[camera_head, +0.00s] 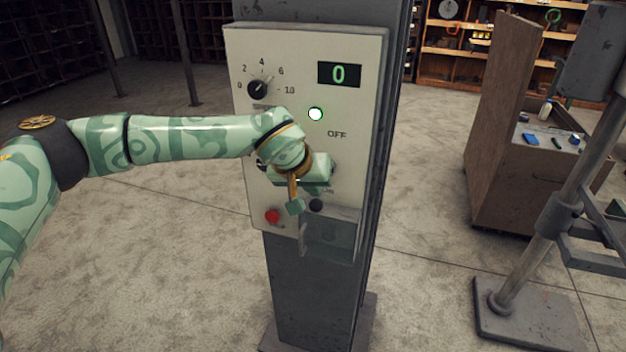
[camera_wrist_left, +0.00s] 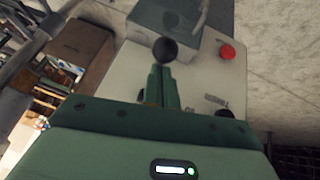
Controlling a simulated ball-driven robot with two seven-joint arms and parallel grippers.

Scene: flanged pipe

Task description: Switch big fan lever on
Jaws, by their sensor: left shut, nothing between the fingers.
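A pale control panel (camera_head: 350,60) is fixed to a grey column. It has a dial, a green display reading 0, a lit white lamp and the word OFF. My left gripper (camera_head: 295,206) is in front of the panel's lower half, shut and empty, and hides part of it. A black ball knob (camera_head: 316,205), seemingly the lever's end, shows just right of the fingertips. In the left wrist view the ball (camera_wrist_left: 165,50) is just past the shut fingers (camera_wrist_left: 161,85); whether they touch is unclear. The lever's shaft is hidden. My right gripper is not in view.
A red button (camera_head: 272,216) is on the panel's lower left, close to my fingers. A grey box (camera_head: 332,236) juts out below the knob. A wooden cabinet (camera_head: 510,140) and a metal stand (camera_head: 520,315) are at the right. The floor left of the column is clear.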

